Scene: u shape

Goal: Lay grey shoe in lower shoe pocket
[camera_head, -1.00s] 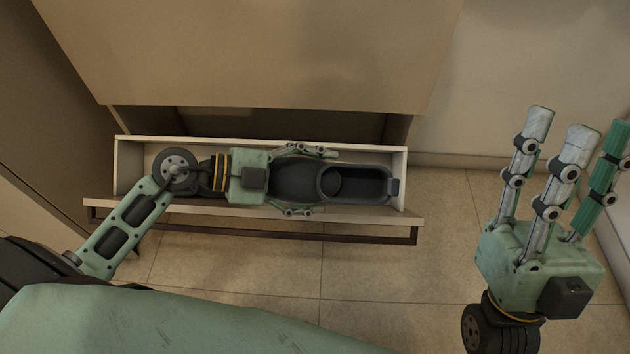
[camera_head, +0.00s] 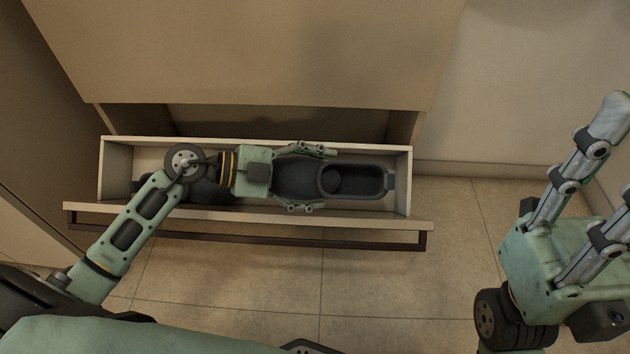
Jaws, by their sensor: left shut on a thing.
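The dark grey shoe (camera_head: 375,178) lies lengthwise in the right part of the opened lower shoe pocket (camera_head: 402,163), or just above its floor; I cannot tell if it touches. Its opening faces up and its far end points right. My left gripper (camera_head: 318,179) is shut on the shoe, with fingers on both its long sides. A second dark object, perhaps another shoe (camera_head: 205,193), sits in the left part of the pocket, mostly hidden by my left arm. My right gripper (camera_head: 608,178) is open and empty at the right edge, its fingers partly cut off.
The closed cabinet front (camera_head: 250,55) rises behind the pocket. A dark bar handle (camera_head: 300,242) runs along the pocket's front edge. The tiled floor (camera_head: 400,285) in front is clear. A bare wall (camera_head: 500,90) stands to the right.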

